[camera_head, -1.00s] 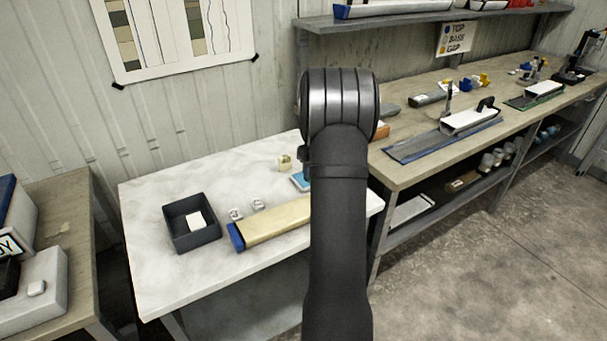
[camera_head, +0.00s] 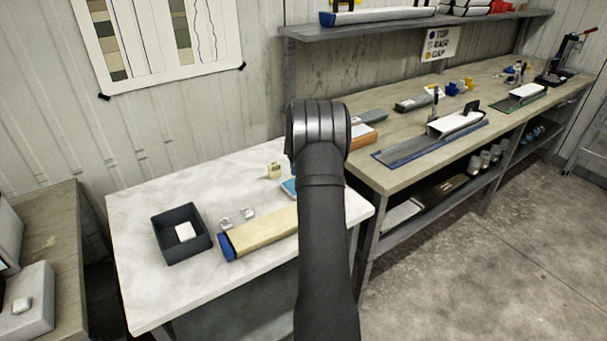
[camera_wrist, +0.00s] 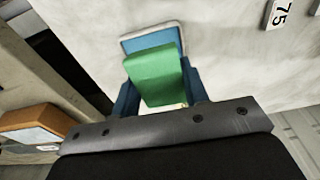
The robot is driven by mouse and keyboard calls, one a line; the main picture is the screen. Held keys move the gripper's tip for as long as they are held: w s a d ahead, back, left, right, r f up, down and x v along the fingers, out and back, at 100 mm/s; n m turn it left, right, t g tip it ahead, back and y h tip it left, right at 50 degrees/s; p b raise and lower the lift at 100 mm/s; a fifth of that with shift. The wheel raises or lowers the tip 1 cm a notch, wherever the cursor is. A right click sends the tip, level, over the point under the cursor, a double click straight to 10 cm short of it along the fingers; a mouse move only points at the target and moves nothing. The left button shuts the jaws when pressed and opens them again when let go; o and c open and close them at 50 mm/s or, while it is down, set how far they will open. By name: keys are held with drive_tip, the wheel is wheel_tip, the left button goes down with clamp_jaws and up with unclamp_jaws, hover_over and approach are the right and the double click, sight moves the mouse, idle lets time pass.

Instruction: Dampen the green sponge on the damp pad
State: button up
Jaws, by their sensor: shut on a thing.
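The green sponge (camera_wrist: 155,73) is in my gripper (camera_wrist: 158,92) in the wrist view, between its two blue fingers. The damp pad (camera_wrist: 152,34), blue with a pale rim, lies on the white table just beyond and partly behind the sponge. I cannot tell whether the sponge touches the pad. In the head view a blue edge of the pad (camera_head: 289,187) shows beside my dark arm, which hides the sponge and the gripper.
A dark open box (camera_head: 182,250) holding a white block stands left on the white table (camera_head: 140,270). A long tan core liner (camera_head: 262,232) with a blue end lies in front. A small yellowish block (camera_head: 274,171) is behind. A wooden bench (camera_head: 395,165) adjoins on the right.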

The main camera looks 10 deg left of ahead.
drive_tip(key=shift+w+a+f, duration=0.3)
drive_tip(key=shift+w+f, duration=0.35)
drive_tip(key=shift+f, duration=0.55)
drive_tip(key=shift+w+a+f, duration=0.35)
drive_tip(key=shift+w+f, duration=0.35)
drive_tip(key=shift+f, duration=0.45)
drive_tip(key=shift+w+a+f, duration=0.3)
drive_tip(key=shift+w+f, duration=0.35)
drive_tip(key=shift+f, duration=0.55)
drive_tip(key=shift+f, duration=0.55)
wheel_tip(320, 180, up, 7)
drive_tip(key=shift+s+d, duration=0.1)
idle(0.4)
